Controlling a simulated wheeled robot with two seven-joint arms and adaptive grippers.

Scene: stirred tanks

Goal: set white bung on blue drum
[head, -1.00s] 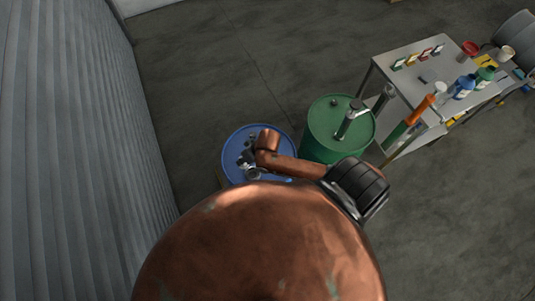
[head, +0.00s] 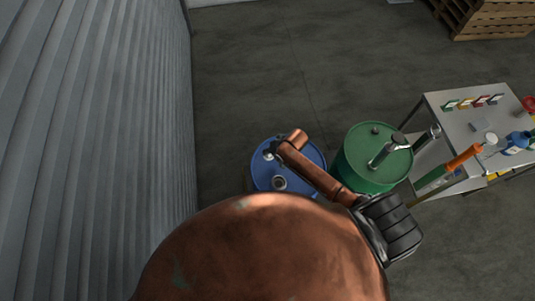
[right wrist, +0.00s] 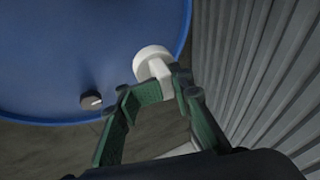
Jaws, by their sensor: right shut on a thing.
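The blue drum (head: 262,172) stands at the middle of the head view, its top partly covered by my right arm. It also fills the upper left of the right wrist view (right wrist: 60,45). The white bung (right wrist: 153,64) is between the green fingers of my right gripper (right wrist: 163,90), which is shut on its narrower part. The bung's wide round end overlaps the drum top near the rim; I cannot tell whether they touch. My left gripper is not in view.
A green drum (head: 370,165) with a pump stands to the right, then a steel table (head: 455,105) with bottles. A corrugated wall (head: 95,140) is close on the left.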

